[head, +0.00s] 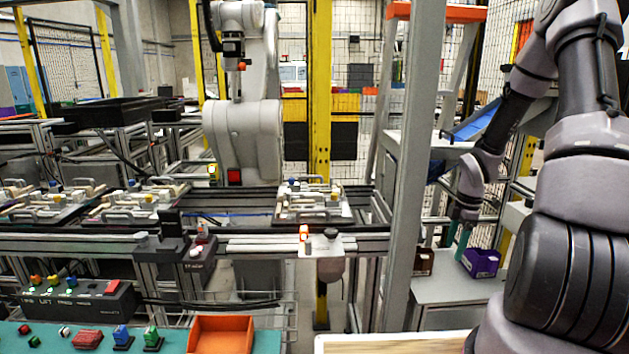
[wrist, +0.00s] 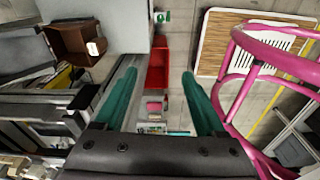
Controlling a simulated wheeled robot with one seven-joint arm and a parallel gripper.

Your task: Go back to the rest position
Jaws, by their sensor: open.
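My gripper (head: 460,241) hangs on my arm at the right of the head view, with its teal fingers pointing down by the purple bin (head: 480,262). In the wrist view my gripper (wrist: 159,75) shows two teal fingers spread wide apart. Nothing is held between them; the floor and a red bin (wrist: 158,70) show through the gap. Part of the gripper is small and hard to make out in the head view.
A dark brown bin (head: 423,262) sits left of the purple bin. A grey post (head: 412,150) stands left of my gripper. The wrist view shows a brown box (wrist: 75,45), a pink tubular frame (wrist: 240,88) close at right, and a wooden-edged board (wrist: 213,45).

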